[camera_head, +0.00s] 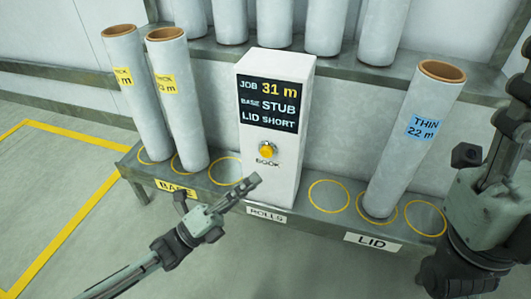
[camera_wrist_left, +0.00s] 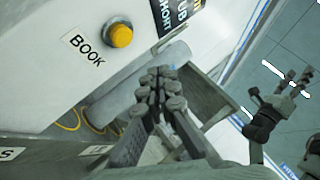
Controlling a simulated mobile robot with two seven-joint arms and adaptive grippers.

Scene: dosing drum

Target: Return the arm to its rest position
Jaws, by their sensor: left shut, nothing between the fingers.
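My left gripper (camera_head: 252,182) is shut and empty in the head view, its arm coming in from the lower left. Its fingertips are in front of the lower part of the white post (camera_head: 285,190), below the yellow button (camera_head: 267,150) marked BOOK. In the left wrist view the closed fingers (camera_wrist_left: 162,78) point toward the post, and the button (camera_wrist_left: 121,36) is up and left of them, apart from them. My right arm (camera_head: 490,205) is at the right edge of the head view.
The post's sign (camera_head: 268,104) reads JOB 31 m, BASE STUB, LID SHORT. Two tall rolls (camera_head: 138,95) (camera_head: 180,110) stand on the bench's BASE side. A THIN 22 m roll (camera_head: 410,150) leans on the LID side. More rolls stand behind. Floor at the front left is free.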

